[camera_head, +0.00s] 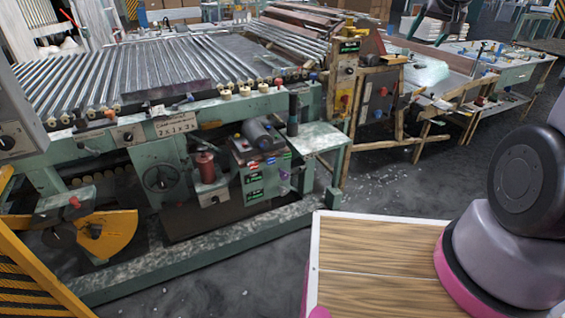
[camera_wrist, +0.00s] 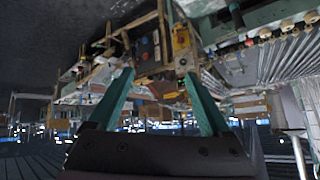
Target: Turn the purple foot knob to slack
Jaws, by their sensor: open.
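A small purple knob (camera_head: 284,175) shows in the head view, low on the green machine frame, under the small side table and right of a control box. Its exact setting cannot be read at this size. My gripper (camera_wrist: 160,74) shows in the wrist view, with two teal fingers spread wide and nothing held between them. It is well away from the purple knob. I cannot make out the knob in the wrist view, which shows the machinery upside down.
The control box (camera_head: 258,168) has coloured buttons and a grey motor on top. A handwheel (camera_head: 160,178) and a red-topped part (camera_head: 206,167) stand to its left. The side table (camera_head: 315,138) overhangs the knob's area. Bare floor (camera_head: 385,185) lies to the right.

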